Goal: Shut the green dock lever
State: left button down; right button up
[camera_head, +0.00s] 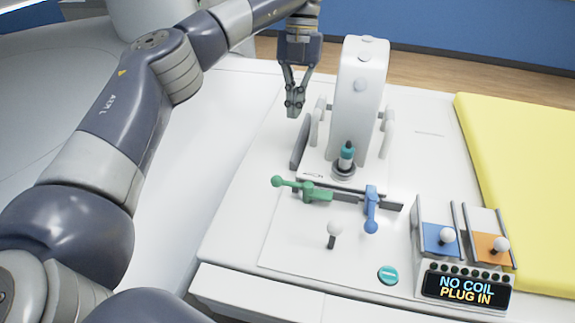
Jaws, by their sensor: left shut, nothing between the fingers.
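The green dock lever (304,190) lies on the white panel, pivoted on a dark rail. Its arm points left and ends in a round green knob. A blue lever (371,208) sits on the same rail to its right, its knob pointing toward the front. My left gripper (293,112) is shut and empty, pointing down. In the picture it is above the green lever, beside the left of the white upright housing, and apart from the lever. My right gripper does not show.
The white housing (357,105) stands behind the levers, with a teal-topped plug (347,156) before it. A white-knobbed stick (333,233) and a teal button (388,275) are in front. Blue and orange sliders (440,238) and a display reading "NO COIL PLUG IN" (466,288) are right. A yellow pad (535,150) lies beyond.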

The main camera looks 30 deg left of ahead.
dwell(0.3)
pick_arm(q)
jog(key=p+x, duration=0.1)
jog(key=x, duration=0.8)
jog(key=shift+s+f, duration=0.2)
jog(key=s, duration=0.2)
jog(key=s+d+f+p, duration=0.1)
jog(key=shift+s+f, duration=0.15)
jog(key=shift+s, duration=0.3)
